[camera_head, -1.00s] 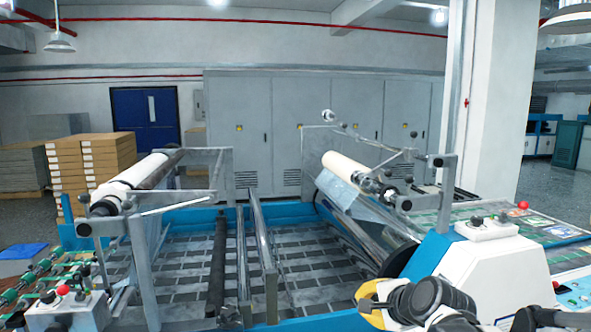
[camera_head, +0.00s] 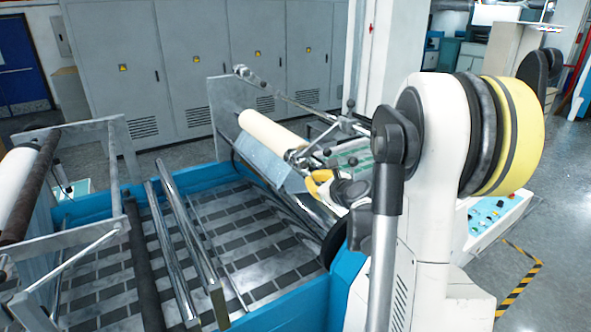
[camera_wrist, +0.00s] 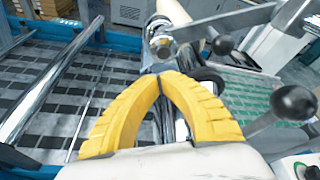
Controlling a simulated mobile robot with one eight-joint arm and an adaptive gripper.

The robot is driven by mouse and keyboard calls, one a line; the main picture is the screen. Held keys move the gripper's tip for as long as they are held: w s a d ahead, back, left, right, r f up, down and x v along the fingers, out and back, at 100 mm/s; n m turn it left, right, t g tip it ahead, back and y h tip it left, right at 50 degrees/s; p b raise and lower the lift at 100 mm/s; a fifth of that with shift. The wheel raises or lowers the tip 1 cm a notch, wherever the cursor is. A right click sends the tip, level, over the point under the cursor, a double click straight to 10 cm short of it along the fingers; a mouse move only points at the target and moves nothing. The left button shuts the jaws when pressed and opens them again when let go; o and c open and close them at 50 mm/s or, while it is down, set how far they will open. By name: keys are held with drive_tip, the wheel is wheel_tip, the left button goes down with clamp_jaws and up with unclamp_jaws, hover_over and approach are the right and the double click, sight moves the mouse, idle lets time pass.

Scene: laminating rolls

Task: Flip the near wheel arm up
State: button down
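The white roll (camera_head: 272,136) lies on its shaft at the machine's right side. At its near end are metal fittings and small dark-knobbed levers (camera_head: 325,153). I cannot clearly tell which of these is the near wheel arm. In the wrist view, the metal roll-end fitting (camera_wrist: 160,42) lies just beyond my fingertips, with a dark knob (camera_wrist: 222,45) to its right. My gripper (camera_head: 318,184) has yellow fingers and is just in front of the roll's near end. In the wrist view its fingertips (camera_wrist: 160,76) meet in an arch, with nothing visible between them.
A second dark knob (camera_wrist: 295,102) on a metal lever stands close at the right of my gripper. A metal cross rod (camera_head: 300,103) runs above the roll. Blue frame walls (camera_head: 285,292) and long metal bars (camera_head: 186,235) lie to the left. Grey cabinets (camera_head: 190,65) stand behind.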

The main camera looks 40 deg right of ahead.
drive_tip(key=p+x, duration=0.1)
drive_tip(key=x, duration=0.9)
idle(0.3)
